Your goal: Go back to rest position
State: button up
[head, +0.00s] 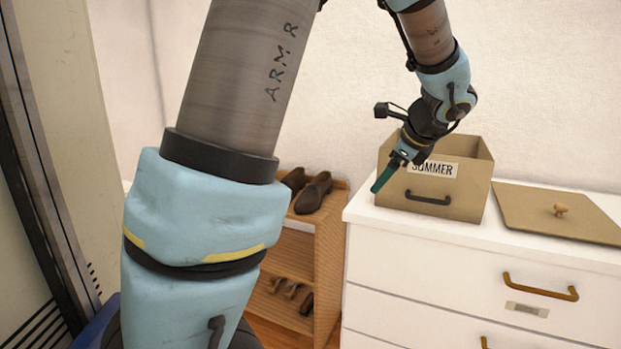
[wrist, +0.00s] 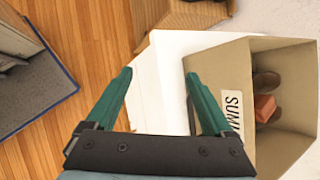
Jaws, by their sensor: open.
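My gripper (head: 385,177) is in front of the left side of an open tan box labelled SUMMER (head: 455,200). In the wrist view my gripper (wrist: 158,80) shows two green fingers spread apart with nothing between them. The right finger is close to the labelled front of the box (wrist: 210,65); I cannot tell whether they touch. Brown shoes (wrist: 266,84) and a small orange-brown block (wrist: 264,108) are inside the box in the wrist view. My arm reaches across the head view from the left and down to the box.
The box stands on a white dresser (head: 420,238) with brass handles. A tan lid with a knob (head: 540,217) lies right of it. A wooden shoe rack (head: 332,235) with brown shoes (head: 313,192) stands left of the dresser. Wooden floor (wrist: 90,40) is open beside the dresser.

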jog(key=s+a+f+n+g+h, duration=0.1)
jog(key=s+a+f+n, duration=0.2)
jog(key=a+n, duration=0.4)
jog(key=s+a+f+n+g+h, duration=0.1)
jog(key=s+a+f+n+g, duration=0.1)
jog(key=s+a+f+n, duration=0.2)
jog(key=s+a+f+n+g+h, duration=0.1)
jog(key=s+a+f+n, duration=0.3)
jog(key=a+n, duration=0.8)
jog(key=s+g, duration=0.1)
jog(key=s, duration=0.1)
jog(key=shift+s+a+f+n, duration=0.15)
jog(key=shift+s+a+n, duration=0.05)
jog(key=shift+s+n, duration=0.1)
